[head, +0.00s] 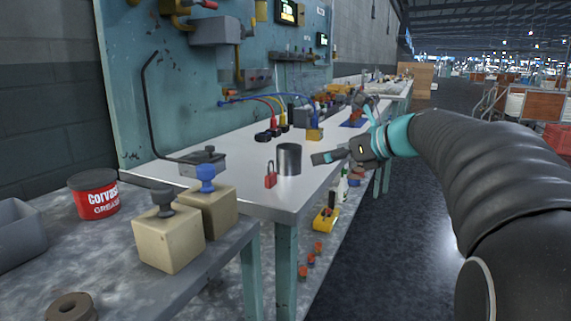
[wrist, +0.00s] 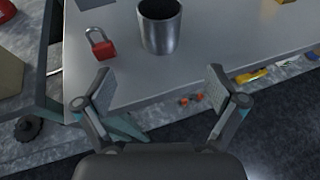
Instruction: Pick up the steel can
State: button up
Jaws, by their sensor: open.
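The steel can (head: 289,159) is an upright, shiny grey cylinder near the front right edge of the white-topped bench (head: 230,172). In the wrist view the can (wrist: 160,30) shows its open, dark top and lies beyond my fingertips, roughly centred between them. My gripper (head: 335,156) is just to the right of the can in the head view. Its two fingers (wrist: 161,88) are spread apart with nothing between them. A gap shows between fingers and can in the wrist view.
A red padlock (head: 271,178) stands close by the can, on its left. Coloured leads, clips and small boxes lie farther back. A teal panel (head: 190,80) rises behind. A lower grey table at the front left holds a grease tin (head: 95,195) and tan blocks (head: 168,238).

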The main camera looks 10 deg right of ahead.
aim_at(289, 163)
jog(key=x, duration=1.3)
jog(key=shift+w+a, duration=0.25)
jog(key=shift+w, duration=0.05)
jog(key=c, duration=1.3)
